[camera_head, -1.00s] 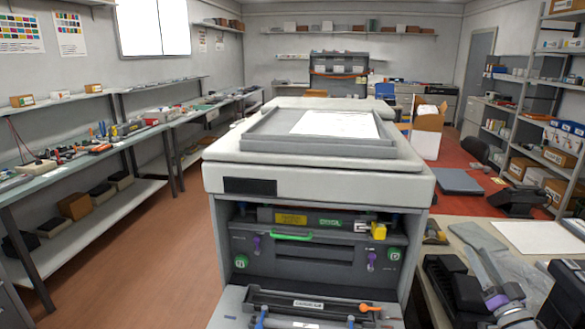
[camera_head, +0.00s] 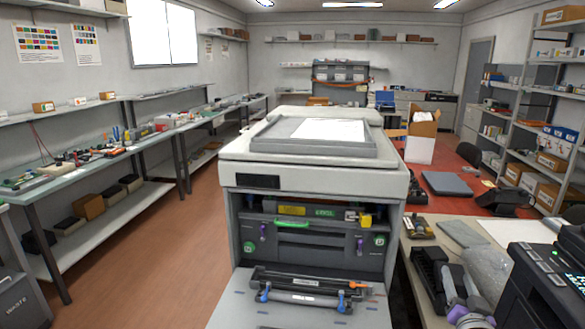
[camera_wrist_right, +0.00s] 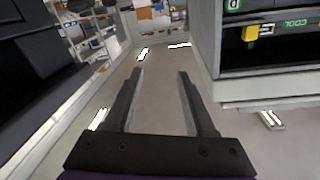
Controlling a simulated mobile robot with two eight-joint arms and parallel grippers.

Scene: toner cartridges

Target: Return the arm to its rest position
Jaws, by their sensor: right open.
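My right gripper (camera_wrist_right: 160,75) shows in the right wrist view with its two dark fingers apart and nothing between them. My left gripper is not seen.
A cardboard box (camera_head: 422,128) stands behind. Shelving (camera_head: 545,110) lines the right wall. The floor at left (camera_head: 180,250) is clear.

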